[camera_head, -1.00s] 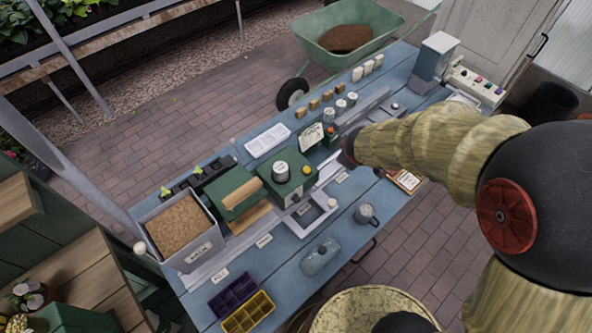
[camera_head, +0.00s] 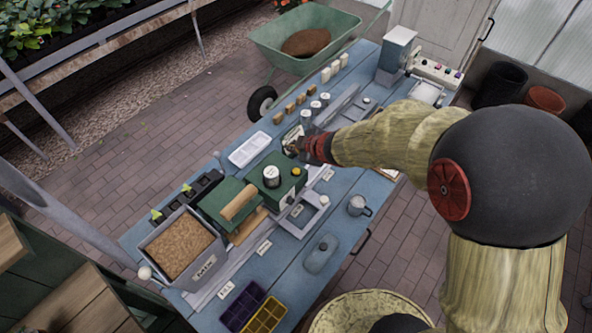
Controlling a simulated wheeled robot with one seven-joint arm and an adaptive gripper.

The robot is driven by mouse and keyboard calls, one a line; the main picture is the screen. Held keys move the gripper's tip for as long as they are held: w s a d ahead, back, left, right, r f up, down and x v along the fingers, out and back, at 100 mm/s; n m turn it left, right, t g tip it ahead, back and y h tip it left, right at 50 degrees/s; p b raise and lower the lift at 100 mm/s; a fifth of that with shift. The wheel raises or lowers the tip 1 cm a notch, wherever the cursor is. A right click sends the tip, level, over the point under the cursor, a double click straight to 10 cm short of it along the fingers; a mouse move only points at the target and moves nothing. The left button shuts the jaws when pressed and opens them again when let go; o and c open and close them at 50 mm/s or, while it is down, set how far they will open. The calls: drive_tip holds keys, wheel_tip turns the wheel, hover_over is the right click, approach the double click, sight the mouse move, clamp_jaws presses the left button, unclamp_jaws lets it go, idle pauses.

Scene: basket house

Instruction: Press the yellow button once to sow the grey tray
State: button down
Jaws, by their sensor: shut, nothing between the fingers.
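The yellow button (camera_head: 296,171) sits on top of a green machine (camera_head: 272,187), beside a white-topped cylinder. A pale grey, tray-like frame (camera_head: 283,222) lies at the machine's front right; I cannot tell whether a separate tray sits in it. A pale, compartmented tray (camera_head: 250,146) lies behind the machine. My gripper (camera_head: 291,147) is shut and empty, reaching in from the right. In the picture it is just above the yellow button, apart from it; its height over the bench is unclear. It partly hides the sign behind it.
The blue bench (camera_head: 338,257) also holds a soil bin (camera_head: 180,246), a purple tray (camera_head: 240,303), a yellow tray (camera_head: 266,318), a grey lidded container (camera_head: 322,254) and a mug (camera_head: 358,206). Small jars and wooden blocks line the back. A green wheelbarrow (camera_head: 280,50) stands behind.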

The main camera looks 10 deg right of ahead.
sight(295, 172)
drive_tip(key=shift+f, duration=0.15)
wheel_tip(295, 172, down, 8)
drive_tip(key=b, duration=0.8)
drive_tip(key=shift+f, duration=0.25)
idle(0.8)
drive_tip(key=shift+f+b, duration=0.45)
drive_tip(key=shift+b, duration=0.05)
drive_tip(key=shift+f+b, duration=0.45)
drive_tip(key=shift+f, duration=0.15)
idle(0.7)
drive_tip(key=shift+r, duration=0.15)
drive_tip(key=shift+r+p, duration=0.9)
drive_tip(key=shift+p, duration=0.2)
